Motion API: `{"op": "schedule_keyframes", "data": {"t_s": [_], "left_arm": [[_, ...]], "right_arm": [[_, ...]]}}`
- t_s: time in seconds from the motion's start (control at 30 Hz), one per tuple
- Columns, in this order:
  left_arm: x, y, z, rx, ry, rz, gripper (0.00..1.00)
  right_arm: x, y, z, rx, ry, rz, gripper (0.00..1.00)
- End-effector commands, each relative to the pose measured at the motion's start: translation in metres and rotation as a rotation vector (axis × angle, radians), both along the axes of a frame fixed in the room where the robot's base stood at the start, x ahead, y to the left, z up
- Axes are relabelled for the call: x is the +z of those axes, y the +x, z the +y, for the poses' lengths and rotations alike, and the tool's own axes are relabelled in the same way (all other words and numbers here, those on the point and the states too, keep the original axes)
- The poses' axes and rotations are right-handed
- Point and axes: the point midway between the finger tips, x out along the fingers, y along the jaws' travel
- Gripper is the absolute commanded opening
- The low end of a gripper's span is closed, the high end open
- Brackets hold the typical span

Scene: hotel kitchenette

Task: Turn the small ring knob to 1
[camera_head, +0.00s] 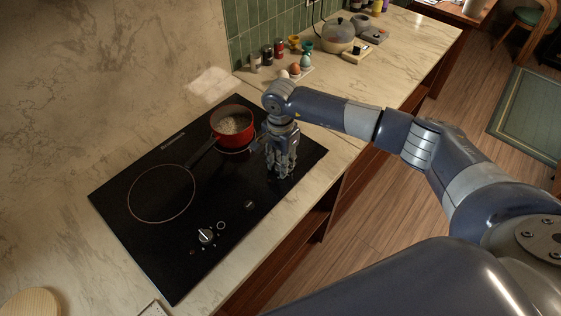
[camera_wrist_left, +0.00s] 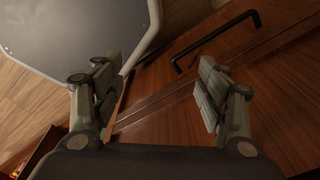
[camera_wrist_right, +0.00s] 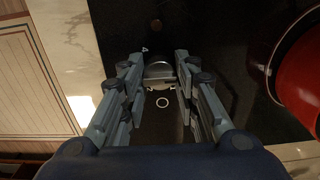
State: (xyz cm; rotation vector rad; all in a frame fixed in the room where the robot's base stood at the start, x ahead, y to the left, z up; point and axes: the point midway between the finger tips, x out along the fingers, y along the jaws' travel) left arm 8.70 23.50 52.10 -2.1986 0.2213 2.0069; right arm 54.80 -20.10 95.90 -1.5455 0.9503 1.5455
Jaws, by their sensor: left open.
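A silver knob (camera_wrist_right: 158,72) on the black cooktop (camera_head: 190,262) lies between the fingers of my right gripper (camera_wrist_right: 158,62) in the right wrist view. The fingers are apart, one on each side, with a visible gap. A small white ring mark (camera_wrist_right: 162,102) sits beside it. In the head view my right gripper (camera_head: 282,172) points down over the cooktop's right part and hides this knob. Another silver knob (camera_head: 205,236) stands further left, beside a larger ring mark (camera_head: 221,225). My left gripper (camera_wrist_left: 160,95) is open and empty in front of wooden cabinetry.
A red pot (camera_head: 245,138) stands on the cooktop close to my right gripper. A larger burner ring (camera_head: 162,193) is bare. Jars, eggs and a rice cooker (camera_head: 337,40) stand further back on the marble counter. A dark handle (camera_wrist_left: 215,40) is near my left gripper.

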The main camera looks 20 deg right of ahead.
Motion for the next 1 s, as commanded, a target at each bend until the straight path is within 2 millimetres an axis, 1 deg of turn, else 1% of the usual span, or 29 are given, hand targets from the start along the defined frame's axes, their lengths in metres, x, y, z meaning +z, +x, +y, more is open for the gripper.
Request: {"op": "schedule_keyframes", "data": {"t_s": [0.03,0.07,0.27,0.47,0.67,1.0], "left_arm": [[0.000,0.000,0.000,0.000,0.000,0.000,0.67],[0.000,0.000,0.000,0.000,0.000,0.000,0.67],[-0.001,0.000,0.000,0.000,0.000,0.000,0.67],[-0.008,0.000,0.000,0.000,0.000,0.000,0.67],[-0.023,0.000,0.000,0.000,0.000,-0.001,0.67],[-0.055,0.001,0.000,0.000,0.000,-0.001,0.67]], "right_arm": [[0.000,0.000,0.000,0.000,0.000,0.000,0.09],[0.000,0.000,0.000,0.000,0.000,0.000,0.04],[0.000,0.000,0.000,-0.004,0.001,0.000,0.04],[-0.002,0.000,0.000,-0.049,0.001,0.000,0.04],[-0.003,0.000,0.000,-0.167,0.001,-0.002,0.04],[-0.004,0.001,0.001,-0.478,0.002,-0.002,0.04]]}}
